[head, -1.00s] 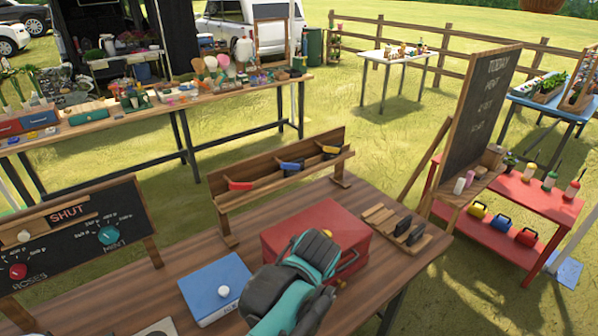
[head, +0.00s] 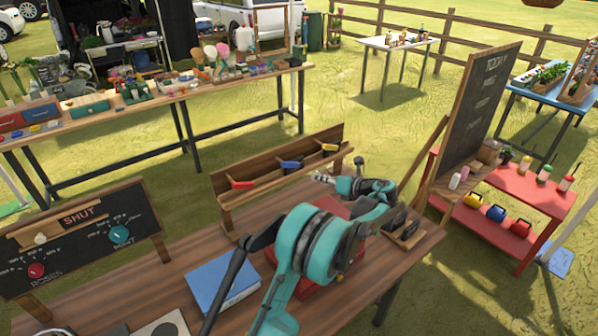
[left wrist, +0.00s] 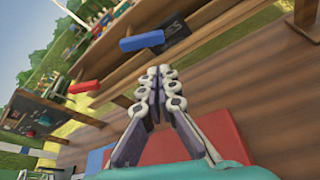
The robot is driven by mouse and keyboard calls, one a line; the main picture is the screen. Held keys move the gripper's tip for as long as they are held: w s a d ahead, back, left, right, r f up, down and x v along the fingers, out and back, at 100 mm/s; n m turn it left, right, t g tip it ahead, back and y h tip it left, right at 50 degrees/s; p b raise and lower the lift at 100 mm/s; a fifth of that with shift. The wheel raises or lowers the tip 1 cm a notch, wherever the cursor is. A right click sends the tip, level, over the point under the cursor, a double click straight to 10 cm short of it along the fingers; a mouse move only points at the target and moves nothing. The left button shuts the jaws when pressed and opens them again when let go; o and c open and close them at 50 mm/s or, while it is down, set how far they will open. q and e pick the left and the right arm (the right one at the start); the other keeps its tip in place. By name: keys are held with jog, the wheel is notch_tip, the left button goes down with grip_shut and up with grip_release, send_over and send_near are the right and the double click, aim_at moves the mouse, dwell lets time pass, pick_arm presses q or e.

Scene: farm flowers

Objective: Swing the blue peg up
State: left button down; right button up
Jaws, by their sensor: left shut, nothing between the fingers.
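The blue peg (head: 291,164) sits in the middle of the wooden rack on the table, lying nearly level with a dark piece beside it. In the left wrist view the blue peg (left wrist: 142,41) is just beyond the fingertips, slightly up and left, with a visible gap. My left gripper (head: 320,178) is in front of the rack, to the right of the blue peg, pointing left. Its fingers (left wrist: 155,78) are shut with nothing between them. My right gripper does not show.
The rack also has a red peg (head: 242,185) on the left and a yellow peg (head: 330,147) on the right. A red box (head: 325,205) lies under my left arm, a blue box (head: 222,285) to its left. A chalkboard sign (head: 83,232) stands on the left.

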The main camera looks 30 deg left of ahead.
pick_arm(q)
jog(key=b, duration=0.3)
send_near(290, 171)
jog(key=x, duration=0.5)
jog(key=shift+w+a, duration=0.15)
